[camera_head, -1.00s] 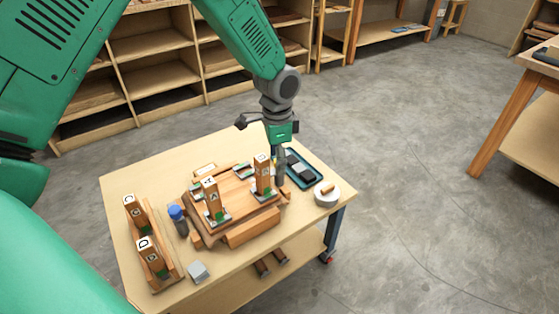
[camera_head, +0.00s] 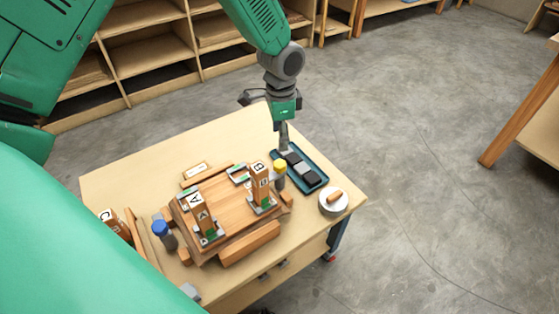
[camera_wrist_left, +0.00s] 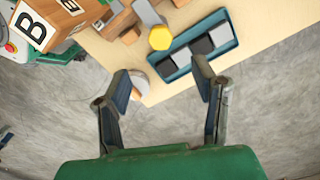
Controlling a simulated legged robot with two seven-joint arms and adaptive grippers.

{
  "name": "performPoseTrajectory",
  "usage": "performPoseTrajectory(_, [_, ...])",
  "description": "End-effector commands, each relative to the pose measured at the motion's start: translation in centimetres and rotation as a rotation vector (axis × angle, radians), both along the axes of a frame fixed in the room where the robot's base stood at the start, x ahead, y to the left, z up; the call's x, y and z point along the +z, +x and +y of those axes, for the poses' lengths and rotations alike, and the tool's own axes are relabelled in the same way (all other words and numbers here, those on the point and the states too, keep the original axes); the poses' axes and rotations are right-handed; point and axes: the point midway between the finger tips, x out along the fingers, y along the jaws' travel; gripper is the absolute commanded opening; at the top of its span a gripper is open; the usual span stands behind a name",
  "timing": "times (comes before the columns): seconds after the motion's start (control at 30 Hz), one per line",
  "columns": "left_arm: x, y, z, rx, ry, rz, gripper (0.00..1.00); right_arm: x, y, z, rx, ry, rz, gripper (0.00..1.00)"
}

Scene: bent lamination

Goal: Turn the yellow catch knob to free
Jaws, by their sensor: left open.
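The yellow catch knob (camera_head: 280,166) tops a grey post at the right side of the wooden fixture (camera_head: 229,203), beside block B (camera_head: 260,181). In the left wrist view the yellow knob (camera_wrist_left: 160,38) shows as a hexagonal cap ahead of the fingers. My left gripper (camera_head: 284,142) points down behind the knob, by the back end of the tray, apart from the knob. In the left wrist view its two fingers (camera_wrist_left: 163,84) are spread with nothing between them. The right gripper is not in view.
A teal tray (camera_head: 319,181) with dark and grey pieces lies right of the knob. A round white holder (camera_head: 333,201) stands at the table's right edge. The back of the table (camera_head: 225,137) is clear.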

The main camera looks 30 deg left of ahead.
Motion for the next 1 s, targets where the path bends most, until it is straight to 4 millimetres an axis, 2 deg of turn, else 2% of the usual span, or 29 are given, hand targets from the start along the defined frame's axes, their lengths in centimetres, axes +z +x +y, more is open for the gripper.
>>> performPoseTrajectory(0.03, [-1.5,-0.1,0.0,0.000,0.000,0.006,0.53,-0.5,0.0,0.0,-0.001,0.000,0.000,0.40])
performPoseTrajectory(0.2, [-5.6,0.0,0.4,0.000,-0.005,0.006,0.53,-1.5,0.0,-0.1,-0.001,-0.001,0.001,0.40])
performPoseTrajectory(0.43, [-9.7,0.0,0.6,0.001,-0.008,0.003,0.53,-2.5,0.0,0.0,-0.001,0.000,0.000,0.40])
performPoseTrajectory(0.63, [-11.4,0.1,0.4,-0.001,-0.005,0.002,0.53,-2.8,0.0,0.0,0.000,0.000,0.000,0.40])
performPoseTrajectory(0.97, [-11.6,0.1,0.4,0.000,-0.005,0.001,0.53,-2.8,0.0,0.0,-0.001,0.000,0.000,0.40])
performPoseTrajectory(1.0, [-11.6,0.1,0.4,0.000,-0.006,0.001,0.43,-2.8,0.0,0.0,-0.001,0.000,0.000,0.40])
